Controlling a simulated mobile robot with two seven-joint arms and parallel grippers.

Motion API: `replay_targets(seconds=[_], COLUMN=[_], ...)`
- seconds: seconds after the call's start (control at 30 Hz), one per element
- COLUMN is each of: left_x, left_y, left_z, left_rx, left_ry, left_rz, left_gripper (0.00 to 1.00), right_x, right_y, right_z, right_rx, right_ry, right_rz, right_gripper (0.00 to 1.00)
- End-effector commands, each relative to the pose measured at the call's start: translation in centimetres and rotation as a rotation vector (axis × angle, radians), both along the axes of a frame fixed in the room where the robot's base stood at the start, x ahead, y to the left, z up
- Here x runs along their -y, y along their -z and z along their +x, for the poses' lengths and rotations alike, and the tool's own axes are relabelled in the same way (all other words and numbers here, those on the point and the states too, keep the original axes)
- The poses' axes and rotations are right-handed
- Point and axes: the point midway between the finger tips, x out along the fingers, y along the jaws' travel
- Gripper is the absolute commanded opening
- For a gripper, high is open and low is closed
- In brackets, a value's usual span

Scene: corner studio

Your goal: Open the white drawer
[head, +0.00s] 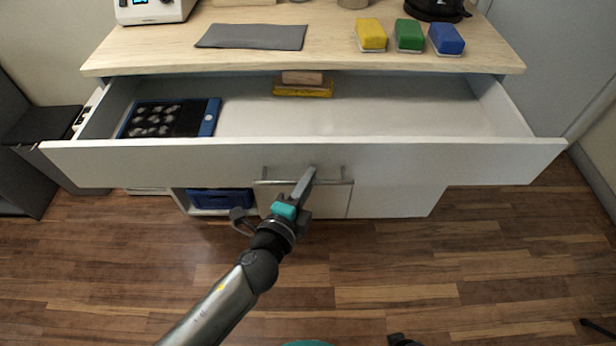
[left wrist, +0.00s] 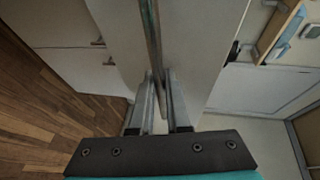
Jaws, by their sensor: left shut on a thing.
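The white drawer (head: 420,163) is pulled well out from under the wooden worktop, and its inside is visible from above. Its bar handle (head: 328,182) runs along the middle of the front face. My left gripper (head: 303,182) is at the handle and shut on it. In the left wrist view the handle bar (left wrist: 151,35) runs between the two fingers of the left gripper (left wrist: 161,100), beside the drawer front (left wrist: 192,45).
Inside the drawer lie a blue-framed dark tray (head: 208,118) and a yellow block (head: 303,91) with a pinkish block on it. The worktop (head: 330,50) holds a grey mat (head: 252,37) and yellow, green and blue blocks. A blue bin (head: 220,199) sits below. Wooden floor in front is mostly clear.

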Motion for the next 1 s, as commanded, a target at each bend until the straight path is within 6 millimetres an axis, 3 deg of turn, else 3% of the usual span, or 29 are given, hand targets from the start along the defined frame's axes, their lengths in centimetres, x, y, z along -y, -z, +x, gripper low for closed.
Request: replay_targets(seconds=[0.27,0.3,0.53,0.83,1.0], left_x=[0.0,0.0,0.0,-0.1,-0.6], left_y=[0.1,0.1,0.0,0.0,-0.2], left_z=[0.0,0.0,0.0,-0.1,-1.4], left_rx=[-0.001,-0.001,0.0,0.0,-0.002], left_ry=[-0.001,-0.001,-0.001,0.0,0.0], left_rz=[0.001,0.0,0.0,0.0,0.001], left_gripper=[0.0,0.18,0.44,0.45,0.45], right_x=[0.0,0.0,-0.1,-0.1,-0.1], right_y=[0.0,0.0,0.1,0.1,-0.1], right_z=[0.0,-0.1,-0.4,-0.6,-0.5], right_rx=[-0.001,-0.002,-0.007,-0.008,-0.001], right_ry=[0.0,0.0,0.0,-0.001,-0.002], right_rz=[0.001,0.001,0.001,0.001,0.003], right_gripper=[0.55,0.55,0.55,0.55,0.55])
